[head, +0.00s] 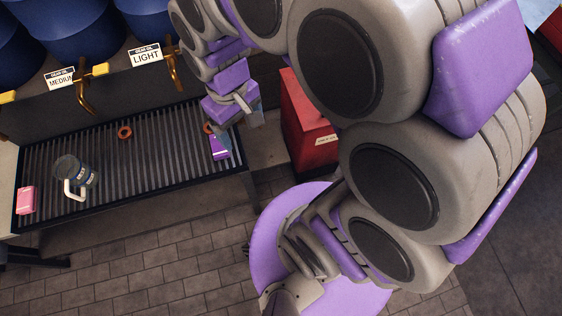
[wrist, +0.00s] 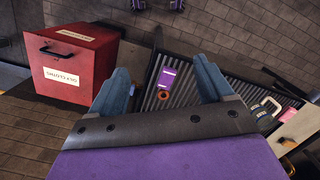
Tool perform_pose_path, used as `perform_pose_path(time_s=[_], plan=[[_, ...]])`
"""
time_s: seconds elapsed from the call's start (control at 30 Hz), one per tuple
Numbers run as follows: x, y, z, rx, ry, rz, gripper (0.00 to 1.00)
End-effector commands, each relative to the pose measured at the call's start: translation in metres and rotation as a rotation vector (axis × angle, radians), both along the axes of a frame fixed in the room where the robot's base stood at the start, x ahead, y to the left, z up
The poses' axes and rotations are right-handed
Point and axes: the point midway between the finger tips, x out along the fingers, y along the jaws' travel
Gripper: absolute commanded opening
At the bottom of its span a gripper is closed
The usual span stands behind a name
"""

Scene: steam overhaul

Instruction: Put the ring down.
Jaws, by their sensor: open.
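An orange-brown ring (head: 208,127) shows just left of my gripper (head: 238,114) in the head view, partly hidden by it. In the wrist view this ring (wrist: 163,95) appears on the slatted tray (wrist: 190,97), beside a purple box (wrist: 167,78). My gripper (wrist: 161,67) has its two blue-grey fingers spread wide, with nothing held between them. The ring shows in the gap between the fingers, near the palm edge. A second similar ring (head: 125,132) lies flat on the slatted tray (head: 150,172), farther left.
A mug (head: 76,175) with a white handle and a pink box (head: 26,200) stand on the tray's left part. Blue barrels with brass taps (head: 172,68) line its back. A red oily-cloths bin (wrist: 75,65) stands beside the tray. Bare slats lie between the rings.

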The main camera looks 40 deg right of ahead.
Motion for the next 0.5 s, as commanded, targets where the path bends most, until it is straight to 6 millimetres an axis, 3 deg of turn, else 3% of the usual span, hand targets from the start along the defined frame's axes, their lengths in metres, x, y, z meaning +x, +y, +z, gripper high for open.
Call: perform_pose_path(time_s=[0.1,0.3,0.5], plan=[[-0.041,-0.006,0.011,-0.012,0.003,-0.056,0.8],[-0.099,-0.012,0.016,-0.026,0.029,-0.143,0.8],[-0.125,-0.013,0.016,-0.03,0.041,-0.185,0.8]])
